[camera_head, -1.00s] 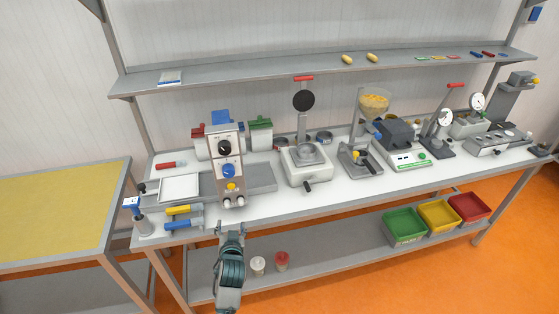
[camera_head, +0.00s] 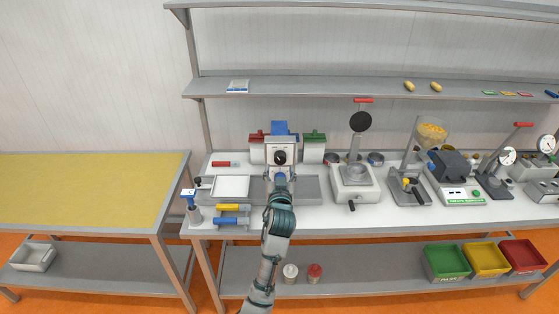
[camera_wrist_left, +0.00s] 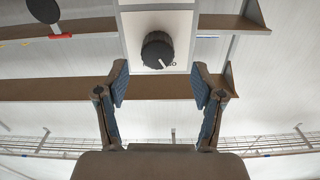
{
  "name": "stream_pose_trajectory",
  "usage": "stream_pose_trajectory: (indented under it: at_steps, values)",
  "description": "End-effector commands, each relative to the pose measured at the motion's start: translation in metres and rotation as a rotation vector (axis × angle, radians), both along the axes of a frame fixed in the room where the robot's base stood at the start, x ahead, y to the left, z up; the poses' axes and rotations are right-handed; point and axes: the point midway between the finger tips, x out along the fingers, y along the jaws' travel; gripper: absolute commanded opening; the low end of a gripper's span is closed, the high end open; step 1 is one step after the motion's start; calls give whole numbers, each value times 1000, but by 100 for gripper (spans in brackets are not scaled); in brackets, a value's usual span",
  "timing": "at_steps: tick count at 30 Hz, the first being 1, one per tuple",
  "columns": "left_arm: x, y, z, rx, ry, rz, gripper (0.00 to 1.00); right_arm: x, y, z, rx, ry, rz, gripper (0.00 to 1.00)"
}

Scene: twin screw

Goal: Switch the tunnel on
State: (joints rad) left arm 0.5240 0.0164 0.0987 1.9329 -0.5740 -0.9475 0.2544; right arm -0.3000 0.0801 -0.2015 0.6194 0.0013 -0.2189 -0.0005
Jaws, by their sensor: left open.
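The tunnel shows as an upright grey-white control box with a light front panel (camera_head: 270,160) on the bench in the head view. A round black knob (camera_head: 280,157) is on its upper front; it also shows in the left wrist view as a black knob (camera_wrist_left: 158,50) with a white pointer line. Lettering beside that knob is partly hidden. My left gripper (camera_wrist_left: 160,82) is open and empty, its two blue-padded fingers spread below the knob in the wrist picture, apart from it. In the head view my left arm covers the lower panel. My right gripper is not in view.
A white press-like device (camera_head: 354,183) stands right of the tunnel, with other machines beyond it. Yellow and blue handled tools (camera_head: 229,208) lie at the left front. Red and green lidded containers (camera_head: 314,149) stand behind. A shelf (camera_head: 330,90) runs above the bench.

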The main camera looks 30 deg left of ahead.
Motion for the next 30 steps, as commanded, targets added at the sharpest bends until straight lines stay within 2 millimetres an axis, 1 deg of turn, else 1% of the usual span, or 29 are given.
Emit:
stream_pose_trajectory:
  at_steps: [1, 3, 6, 9, 19, 20, 21, 23, 24, 27, 30]
  values:
    - [9, 5, 2, 1, 2, 0, 68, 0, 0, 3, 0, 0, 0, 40]
    - [20, 12, 1, 2, 3, 0, 68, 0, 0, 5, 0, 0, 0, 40]
    - [31, 20, 1, -1, 1, 0, 68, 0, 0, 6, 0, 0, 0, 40]
    - [38, 25, 0, -1, 1, 0, 68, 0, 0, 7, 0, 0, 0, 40]
    - [42, 27, -1, -2, 0, -1, 68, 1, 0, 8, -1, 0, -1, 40]
    - [42, 27, -1, -2, 0, -1, 65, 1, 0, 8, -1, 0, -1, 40]
    - [42, 27, -1, -2, 0, -1, 55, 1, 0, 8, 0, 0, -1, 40]
    - [42, 27, -1, -2, 0, -1, 40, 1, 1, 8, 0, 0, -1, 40]
    - [42, 27, -1, -2, 0, -1, 30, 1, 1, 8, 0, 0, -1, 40]
    - [42, 27, -1, -1, 0, 0, 8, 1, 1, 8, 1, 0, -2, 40]
    - [41, 27, 0, -1, -1, 0, 8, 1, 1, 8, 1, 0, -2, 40]
